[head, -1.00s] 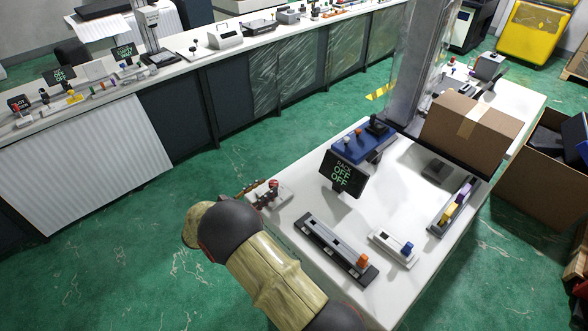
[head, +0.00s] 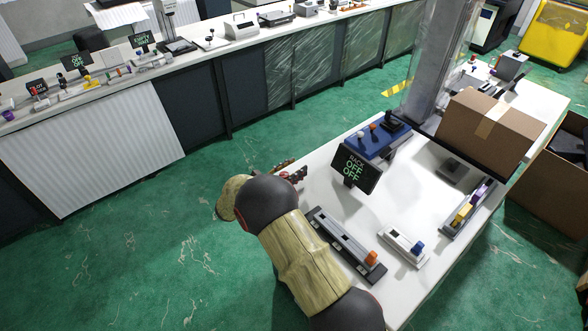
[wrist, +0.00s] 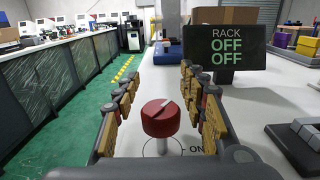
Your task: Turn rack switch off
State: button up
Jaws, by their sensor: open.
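A red rotary knob (wrist: 161,118) with a pale pointer line stands on a white base (wrist: 158,147). An "ON" label is partly visible to its right. In the wrist view my gripper (wrist: 159,82) is open, with one finger on each side of the knob and visible gaps between. The rack display (wrist: 224,47) reads "RACK OFF OFF"; it also shows in the head view (head: 355,168). In the head view my gripper (head: 290,171) is at the table's left edge, mostly behind my arm, which hides the knob.
A slider unit with an orange knob (head: 371,258), a blue-knobbed unit (head: 417,247) and a blue control box (head: 378,142) share the white table (head: 400,192). A cardboard box (head: 488,130) sits at the back right. Green floor lies open to the left.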

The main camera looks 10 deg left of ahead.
jog(key=shift+c, duration=0.6)
grip_shut()
